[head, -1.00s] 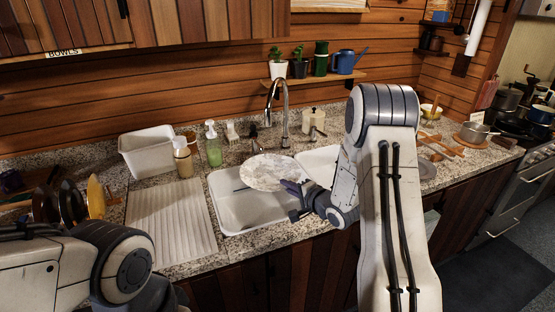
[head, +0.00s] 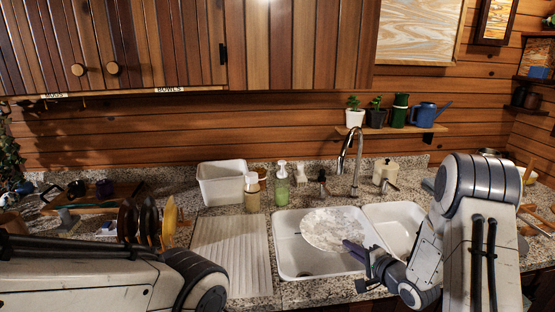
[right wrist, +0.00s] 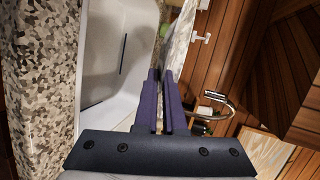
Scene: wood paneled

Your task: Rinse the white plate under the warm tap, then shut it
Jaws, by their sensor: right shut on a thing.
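The white plate (head: 330,228), with a grey mottled look, is held tilted over the left basin of the white sink (head: 287,259). My right gripper (head: 350,247) is shut on its near right edge. In the right wrist view the fingers (right wrist: 161,75) pinch the plate (right wrist: 178,42), seen nearly edge-on. The chrome tap (head: 357,163) arches up behind the sink, its spout end above and behind the plate. I can make out no water stream. A dark lever (head: 322,183) stands left of the tap. My left arm shows at lower left; its gripper is out of view.
A ribbed drainboard (head: 232,250) lies left of the sink. Dark and yellow dishes (head: 148,221) stand upright farther left. The right basin (head: 397,222) looks empty.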

